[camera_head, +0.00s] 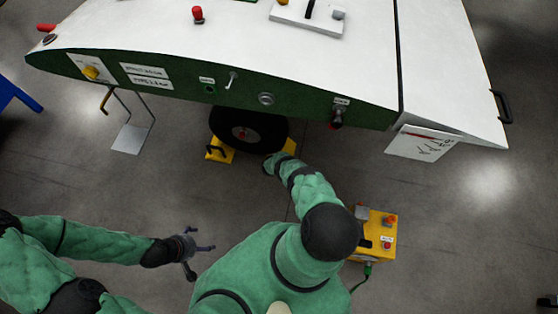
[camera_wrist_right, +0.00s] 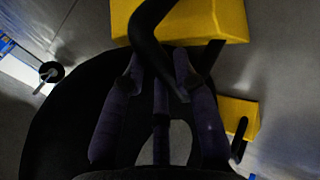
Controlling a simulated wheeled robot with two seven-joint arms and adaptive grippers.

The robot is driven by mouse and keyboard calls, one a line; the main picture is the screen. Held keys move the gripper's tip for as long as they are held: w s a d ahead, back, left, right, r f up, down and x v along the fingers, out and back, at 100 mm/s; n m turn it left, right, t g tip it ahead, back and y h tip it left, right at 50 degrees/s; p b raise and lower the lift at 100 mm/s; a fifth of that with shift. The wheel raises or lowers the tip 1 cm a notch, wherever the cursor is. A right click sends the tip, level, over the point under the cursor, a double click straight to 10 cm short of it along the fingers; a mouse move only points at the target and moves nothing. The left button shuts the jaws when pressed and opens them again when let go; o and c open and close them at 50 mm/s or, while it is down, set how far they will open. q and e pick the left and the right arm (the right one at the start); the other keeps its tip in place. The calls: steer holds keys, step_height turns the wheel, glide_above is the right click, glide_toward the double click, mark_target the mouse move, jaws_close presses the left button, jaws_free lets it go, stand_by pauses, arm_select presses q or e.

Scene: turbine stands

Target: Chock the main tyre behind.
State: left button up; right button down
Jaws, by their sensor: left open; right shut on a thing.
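The black main tyre (camera_head: 248,131) stands under the green and white body. A yellow chock (camera_head: 219,151) with a black handle is on the floor at the tyre's left side. A second yellow chock (camera_head: 290,146) shows at the tyre's right side, partly hidden by my right arm. My right gripper (camera_head: 270,166) is low there, mostly hidden by its own arm. In the right wrist view its dark fingers (camera_wrist_right: 160,85) are shut on the black handle (camera_wrist_right: 152,35) of a yellow chock (camera_wrist_right: 205,18). My left gripper (camera_head: 192,250) is open and empty, well left of the tyre.
A yellow control box (camera_head: 381,222) with a cable stands on the floor at right. A metal step (camera_head: 130,138) hangs low at left. A white plate (camera_head: 423,143) hangs at right. The body overhangs the tyre.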

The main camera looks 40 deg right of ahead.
steer(key=c, duration=0.9)
jaws_free()
steer(key=shift+s+d, duration=0.1)
steer(key=shift+s, duration=0.1)
steer(key=o, duration=0.4)
steer(key=shift+s+f, duration=0.15)
steer(key=shift+o, duration=1.3)
steer(key=shift+s+a+r+p, duration=0.1)
steer(key=shift+a+r+p, duration=0.15)
steer(key=shift+r+p, duration=0.35)
steer(key=p+v, duration=0.7)
steer(key=v, duration=0.1)
